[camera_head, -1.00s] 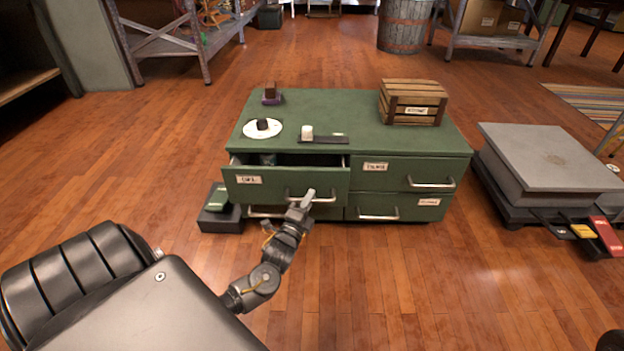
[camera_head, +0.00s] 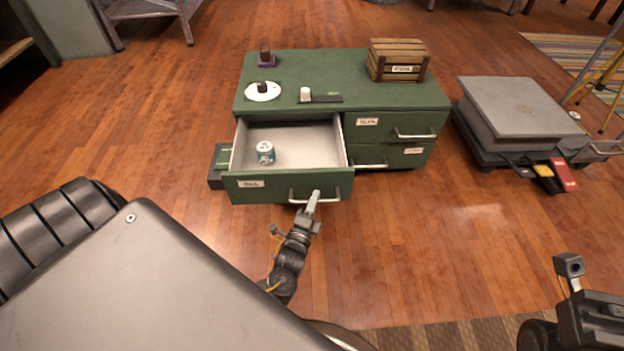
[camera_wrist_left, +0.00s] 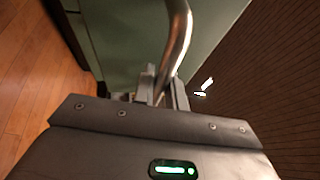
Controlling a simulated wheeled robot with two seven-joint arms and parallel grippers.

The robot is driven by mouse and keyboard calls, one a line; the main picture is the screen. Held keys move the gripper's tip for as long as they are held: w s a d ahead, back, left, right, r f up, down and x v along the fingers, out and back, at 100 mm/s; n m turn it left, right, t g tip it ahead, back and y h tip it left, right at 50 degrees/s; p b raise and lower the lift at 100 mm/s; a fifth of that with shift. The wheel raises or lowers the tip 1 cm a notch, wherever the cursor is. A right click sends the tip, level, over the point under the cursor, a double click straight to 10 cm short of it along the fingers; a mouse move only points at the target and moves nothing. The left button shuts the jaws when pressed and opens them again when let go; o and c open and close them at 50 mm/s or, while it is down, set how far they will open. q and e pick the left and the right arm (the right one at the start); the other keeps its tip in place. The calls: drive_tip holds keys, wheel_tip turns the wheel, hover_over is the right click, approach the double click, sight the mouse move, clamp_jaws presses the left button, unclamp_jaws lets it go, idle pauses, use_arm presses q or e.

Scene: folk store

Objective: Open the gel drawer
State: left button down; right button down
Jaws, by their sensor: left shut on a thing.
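The upper left drawer (camera_head: 275,190) of the green cabinet (camera_head: 345,80) stands pulled well out. A small can with a teal and white label (camera_head: 265,153) stands inside it, towards the left. The drawer's front label is too blurred to read surely. My left gripper (camera_head: 312,199) is at the drawer's metal handle (camera_head: 330,196), shut on it. In the left wrist view the fingers (camera_wrist_left: 163,88) close around the curved bar (camera_wrist_left: 180,40). Part of my right arm (camera_head: 590,310) shows at the lower right; its fingers cannot be made out.
A grey platform (camera_head: 515,105) stands to the right. The floor in front is clear.

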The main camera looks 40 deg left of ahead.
use_arm(q)
drive_tip(key=shift+s+a, duration=0.1)
drive_tip(key=shift+a, duration=0.1)
drive_tip(key=c, duration=1.6)
unclamp_jaws()
drive_tip(key=shift+o, duration=0.8)
drive_tip(key=shift+d, duration=0.15)
